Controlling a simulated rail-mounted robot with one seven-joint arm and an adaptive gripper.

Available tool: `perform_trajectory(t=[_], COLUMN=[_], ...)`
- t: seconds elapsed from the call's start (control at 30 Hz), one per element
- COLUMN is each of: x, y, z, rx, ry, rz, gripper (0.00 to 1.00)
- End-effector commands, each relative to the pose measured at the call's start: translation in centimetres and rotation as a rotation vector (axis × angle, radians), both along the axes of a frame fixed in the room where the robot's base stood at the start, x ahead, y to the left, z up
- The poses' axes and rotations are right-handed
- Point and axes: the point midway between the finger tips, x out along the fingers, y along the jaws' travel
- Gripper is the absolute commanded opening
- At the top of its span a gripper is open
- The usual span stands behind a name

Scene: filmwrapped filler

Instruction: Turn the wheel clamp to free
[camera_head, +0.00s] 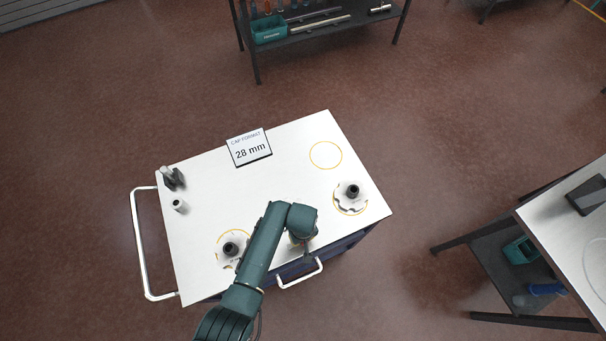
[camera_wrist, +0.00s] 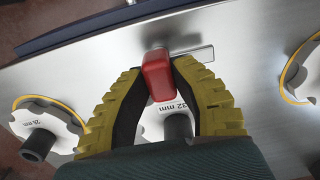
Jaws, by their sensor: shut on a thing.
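In the wrist view, my gripper (camera_wrist: 161,72) has its yellow-and-black fingers on both sides of a red handle (camera_wrist: 158,76), shut on it. The handle, which looks like the wheel clamp's lever, stands in front of a short metal bar (camera_wrist: 202,54). Below it, between the fingers, are a grey post (camera_wrist: 178,127) and part of a white wheel marked 32 mm (camera_wrist: 186,106). The fingers hide much of this wheel. In the head view, my arm covers the red handle and most of the middle wheel.
In the head view, white star wheels with dark hubs stand left (camera_head: 231,249) and right (camera_head: 352,193) on the white cart top (camera_head: 285,185). A "CAP FORMAT 28 mm" sign (camera_head: 249,148) is at the back. A black holder (camera_head: 173,179) and small cylinder (camera_head: 180,206) sit at left.

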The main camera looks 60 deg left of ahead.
Motion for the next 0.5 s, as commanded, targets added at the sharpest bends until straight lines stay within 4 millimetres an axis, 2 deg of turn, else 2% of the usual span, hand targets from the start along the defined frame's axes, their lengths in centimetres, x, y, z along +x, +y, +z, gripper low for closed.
perform_trajectory(t=[0.37,0.4,0.5], x=[-0.14,-0.14,-0.12], y=[-0.07,-0.07,-0.06], z=[-0.22,-0.22,-0.18], rx=[-0.001,-0.001,-0.001], ry=[0.002,0.002,0.002], rz=[0.005,0.005,0.005], gripper=[0.00,0.30,0.49])
